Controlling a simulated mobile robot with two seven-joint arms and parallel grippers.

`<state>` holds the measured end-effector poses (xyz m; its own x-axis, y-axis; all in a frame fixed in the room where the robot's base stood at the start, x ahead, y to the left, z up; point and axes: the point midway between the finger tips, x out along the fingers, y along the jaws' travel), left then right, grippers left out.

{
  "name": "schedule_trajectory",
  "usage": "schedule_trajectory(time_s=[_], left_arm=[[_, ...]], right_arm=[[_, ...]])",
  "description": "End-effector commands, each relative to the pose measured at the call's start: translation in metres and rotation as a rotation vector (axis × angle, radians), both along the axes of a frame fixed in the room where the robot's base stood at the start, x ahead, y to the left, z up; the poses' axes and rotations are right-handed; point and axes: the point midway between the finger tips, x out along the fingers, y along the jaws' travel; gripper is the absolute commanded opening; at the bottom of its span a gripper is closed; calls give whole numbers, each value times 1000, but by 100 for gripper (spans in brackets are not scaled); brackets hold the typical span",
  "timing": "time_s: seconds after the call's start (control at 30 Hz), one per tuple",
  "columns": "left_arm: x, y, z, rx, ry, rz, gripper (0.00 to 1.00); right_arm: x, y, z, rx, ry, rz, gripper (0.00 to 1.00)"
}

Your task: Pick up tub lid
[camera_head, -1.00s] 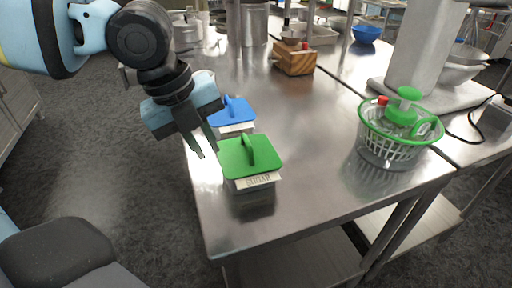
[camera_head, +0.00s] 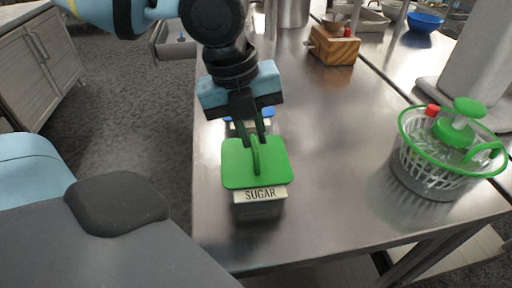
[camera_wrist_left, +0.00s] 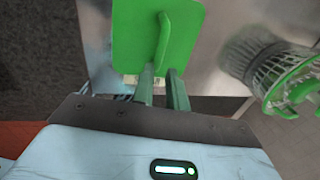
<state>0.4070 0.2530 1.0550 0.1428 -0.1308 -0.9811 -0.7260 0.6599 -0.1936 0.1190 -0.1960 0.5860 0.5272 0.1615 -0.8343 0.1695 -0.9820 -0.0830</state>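A green tub lid (camera_head: 240,170) with an upright handle sits on a tub labelled SUGAR (camera_head: 262,200) near the table's front left edge. The lid also shows in the left wrist view (camera_wrist_left: 140,38). A second tub with a blue lid (camera_head: 236,118) stands behind it, mostly hidden by my gripper. My left gripper (camera_head: 260,136) points down just behind the green lid's handle. In the left wrist view its two fingers (camera_wrist_left: 164,72) are apart with a narrow gap, their tips close to the handle's near end. Nothing is visibly held. My right gripper is not in view.
A salad spinner (camera_head: 440,150) with a green rim stands on the right of the steel table (camera_head: 335,170). A wooden block (camera_head: 334,46) and a blue bowl (camera_head: 425,22) are farther back. The table between tubs and spinner is clear.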

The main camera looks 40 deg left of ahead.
Motion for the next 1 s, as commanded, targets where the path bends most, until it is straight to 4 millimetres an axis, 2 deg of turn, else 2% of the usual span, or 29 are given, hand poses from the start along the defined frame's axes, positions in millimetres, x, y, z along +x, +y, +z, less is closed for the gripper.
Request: schedule_trajectory(time_s=[0.17, 0.4, 0.5, 0.77, 0.8, 0.9, 1.0], left_arm=[[0, 0, -8, 1, 1, 0, 15], [3, -3, -42, 2, 3, -1, 15], [5, -4, -49, 1, 1, 0, 15], [5, -4, -51, -1, -1, 0, 15], [5, -4, -51, -1, -1, 0, 13], [5, -4, -51, -1, -1, 0, 0], [5, -4, -51, -1, -1, 0, 0]], right_arm=[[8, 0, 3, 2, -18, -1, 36], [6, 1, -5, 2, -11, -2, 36], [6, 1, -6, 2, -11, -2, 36], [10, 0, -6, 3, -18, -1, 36], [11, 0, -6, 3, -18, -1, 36], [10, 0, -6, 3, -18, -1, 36], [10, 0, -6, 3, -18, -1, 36]])
